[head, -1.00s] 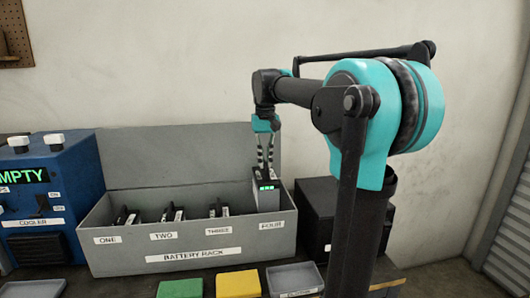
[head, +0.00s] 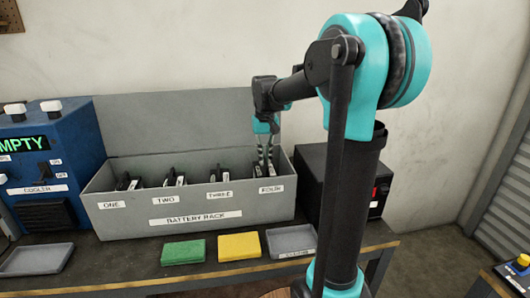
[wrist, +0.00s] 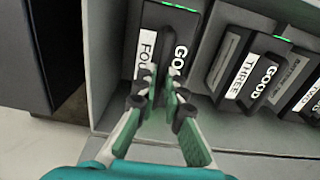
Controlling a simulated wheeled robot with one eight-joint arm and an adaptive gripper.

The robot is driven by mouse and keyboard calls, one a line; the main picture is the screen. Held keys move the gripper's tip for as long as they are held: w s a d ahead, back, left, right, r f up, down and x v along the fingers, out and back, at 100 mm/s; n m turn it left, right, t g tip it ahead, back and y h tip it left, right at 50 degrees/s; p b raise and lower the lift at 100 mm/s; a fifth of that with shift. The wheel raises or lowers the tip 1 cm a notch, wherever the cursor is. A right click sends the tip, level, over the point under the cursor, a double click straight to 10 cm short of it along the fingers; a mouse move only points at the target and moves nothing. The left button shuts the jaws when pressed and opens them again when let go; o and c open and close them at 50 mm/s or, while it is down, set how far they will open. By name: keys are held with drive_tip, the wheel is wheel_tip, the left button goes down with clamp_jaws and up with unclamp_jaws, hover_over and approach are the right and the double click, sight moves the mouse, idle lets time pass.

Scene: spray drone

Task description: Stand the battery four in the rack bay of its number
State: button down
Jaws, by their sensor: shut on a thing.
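Battery four (wrist: 172,35) is a dark block with a green light strip and labels reading "FOU…" and "GOOD". It sits down inside the bay marked FOUR at the right end of the grey battery rack (head: 205,217). My gripper (wrist: 160,82) is shut on its top; in the head view my gripper (head: 266,160) reaches down into that bay. The rack front hides the battery's lower part, so I cannot tell whether it touches the bay floor. Battery three (wrist: 245,72) stands in the neighbouring bay, labelled THREE and GOOD.
More batteries stand in bays one and two. A blue cooler (head: 60,170) is left of the rack and a black box (head: 312,185) is close on its right. Green (head: 183,252) and yellow (head: 239,246) pads and grey trays (head: 291,240) lie in front.

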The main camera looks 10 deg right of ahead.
drive_tip(key=shift+f, duration=0.9)
drive_tip(key=c, duration=1.6)
unclamp_jaws()
drive_tip(key=shift+f, duration=0.1)
wheel_tip(320, 180, up, 12)
drive_tip(key=shift+r, duration=0.1)
